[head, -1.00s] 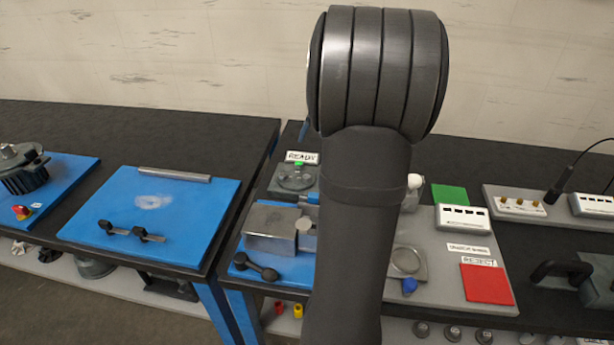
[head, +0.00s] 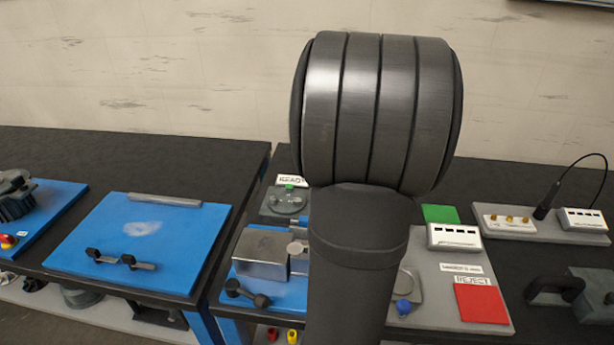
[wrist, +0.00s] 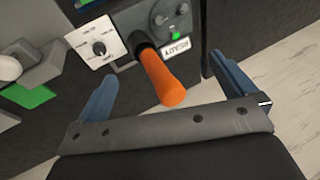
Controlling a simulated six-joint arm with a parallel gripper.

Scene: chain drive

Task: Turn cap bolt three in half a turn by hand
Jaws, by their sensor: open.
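My gripper (wrist: 160,70) shows in the wrist view with two blue fingers spread wide apart. An orange handle (wrist: 171,90) on a dark shaft lies in the space between them, apart from both fingers. Beyond it is a dark grey plate with round parts (wrist: 170,18) beside a READY label (wrist: 175,48). The plate also shows in the head view (head: 286,203), below the label there (head: 291,180). I cannot make out cap bolt three in either view. In the head view my arm hides the gripper.
A white dial panel (wrist: 97,45) stands left of the handle. In the head view, a metal block (head: 262,252) sits on a blue mat. A red REJECT pad (head: 484,304) and a green pad (head: 440,213) lie at right. A blue board (head: 185,225) lies left.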

